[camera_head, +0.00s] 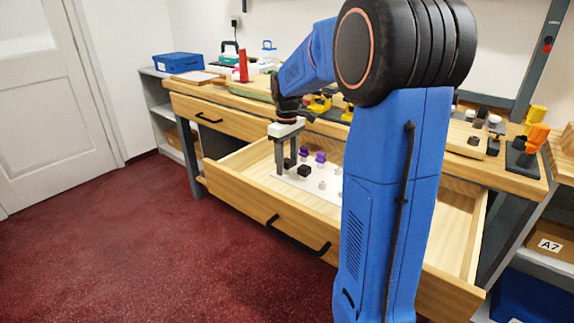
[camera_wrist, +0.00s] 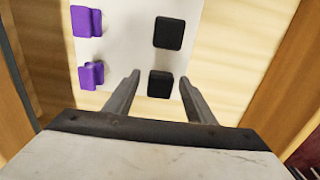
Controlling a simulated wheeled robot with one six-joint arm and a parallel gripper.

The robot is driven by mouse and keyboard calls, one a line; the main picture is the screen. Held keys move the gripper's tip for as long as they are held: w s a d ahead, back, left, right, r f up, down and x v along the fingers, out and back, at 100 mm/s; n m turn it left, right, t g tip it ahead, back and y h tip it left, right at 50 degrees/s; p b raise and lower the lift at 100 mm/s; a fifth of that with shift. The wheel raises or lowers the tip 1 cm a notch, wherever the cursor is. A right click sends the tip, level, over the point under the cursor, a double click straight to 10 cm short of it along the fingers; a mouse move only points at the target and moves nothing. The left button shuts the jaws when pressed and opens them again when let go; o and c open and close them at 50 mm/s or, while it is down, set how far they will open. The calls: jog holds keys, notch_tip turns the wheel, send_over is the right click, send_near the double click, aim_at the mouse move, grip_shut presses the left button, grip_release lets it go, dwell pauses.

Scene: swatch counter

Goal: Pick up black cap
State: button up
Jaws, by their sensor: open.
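Two black caps stand on a white board (camera_wrist: 125,40) in the open drawer. In the wrist view the near black cap (camera_wrist: 160,83) appears between my fingertips, and the far black cap (camera_wrist: 169,32) lies beyond them. The head view shows one black cap (camera_head: 304,171) just right of my gripper; the other is partly hidden by the fingers. My gripper (camera_wrist: 160,77) is open, pointing down over the drawer, and it also shows in the head view (camera_head: 286,168). I cannot tell whether the fingers touch the near cap.
Two purple caps, one far (camera_wrist: 86,21) and one near (camera_wrist: 91,75), stand left of the black ones. The wooden drawer's front (camera_head: 250,205) and sides surround the board. The counter above holds a red bottle (camera_head: 243,66) and several small items. My arm hides part of the drawer.

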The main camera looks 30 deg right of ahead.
aim_at(287, 160)
jog(key=c, duration=1.1)
notch_tip(287, 160, up, 10)
dwell(0.4)
